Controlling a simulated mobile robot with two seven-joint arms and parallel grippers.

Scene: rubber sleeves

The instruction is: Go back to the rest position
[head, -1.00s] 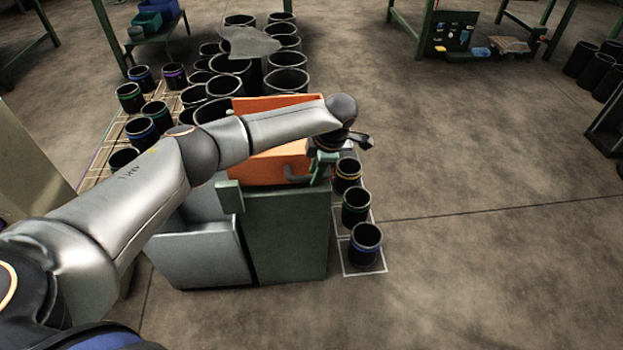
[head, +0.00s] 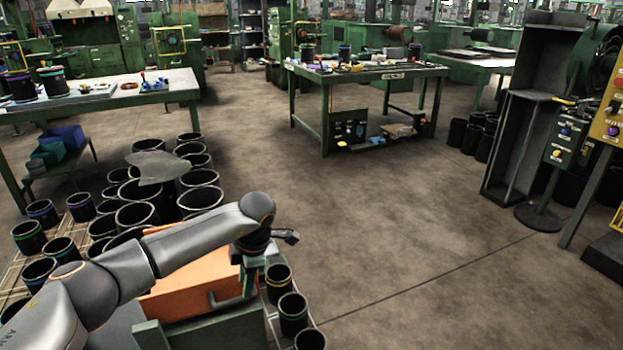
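My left arm comes in from the lower left and reaches over an orange box-shaped part (head: 188,288). My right gripper is not in view.
Several black sleeves and bins (head: 137,214) stand on the floor behind my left arm. A green workbench (head: 330,78) stands at the back, another table (head: 180,92) at the left. A dark cabinet (head: 515,150) is at the right. The floor in the middle right is clear.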

